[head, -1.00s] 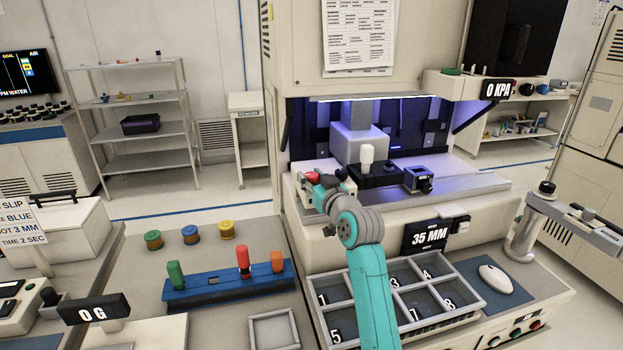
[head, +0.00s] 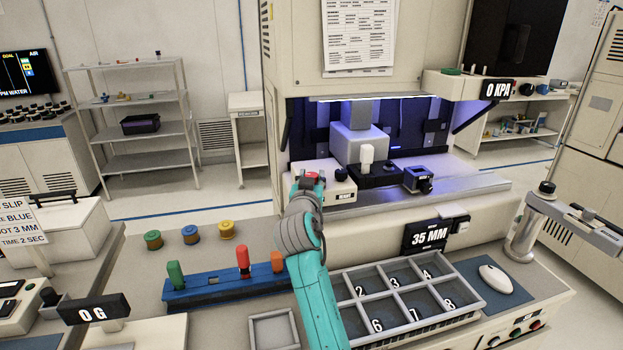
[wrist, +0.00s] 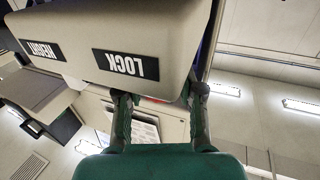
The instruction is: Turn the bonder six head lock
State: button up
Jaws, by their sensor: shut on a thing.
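The bonder (head: 400,225) has a small white control box (head: 335,186) at the left front of its lit work bay. A red lock knob (head: 312,175) sits at the box's left end, by a black knob (head: 341,173). My gripper (head: 310,184) is at the red knob, its fingers mostly hidden behind my wrist. In the wrist view the box carries LOCK (wrist: 126,65) and HEIGHT (wrist: 42,49) labels, seen upside down. There my gripper (wrist: 158,98) has a finger on each side of a red sliver of the knob, mostly hidden below the box edge.
A numbered compartment tray (head: 400,300) lies in front of the bonder, partly behind my arm. A blue rack (head: 215,290) with coloured handles stands left of my arm. A 35 MM display (head: 428,236) and a mouse (head: 494,276) are to the right.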

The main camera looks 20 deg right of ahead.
jog(key=m+g+h, duration=0.2)
jog(key=m+h, duration=0.1)
jog(key=m+g+h, duration=0.2)
jog(key=g+h, duration=0.1)
jog(key=h, duration=0.1)
jog(key=shift+a+r+m, duration=0.1)
jog(key=shift+m, duration=0.3)
jog(key=shift+m+g+h, duration=0.95)
jog(key=shift+m+g, duration=0.2)
jog(key=shift+g, duration=0.5)
jog(key=shift+m+g+h, duration=0.95)
jog(key=shift+m+g, duration=0.2)
jog(key=shift+g, duration=0.8)
jog(key=o, duration=1.2)
jog(key=shift+c, duration=0.2)
jog(key=v, duration=1.1)
jog(key=shift+a+f, duration=0.25)
jog(key=shift+a, duration=0.15)
jog(key=shift+s, duration=0.1)
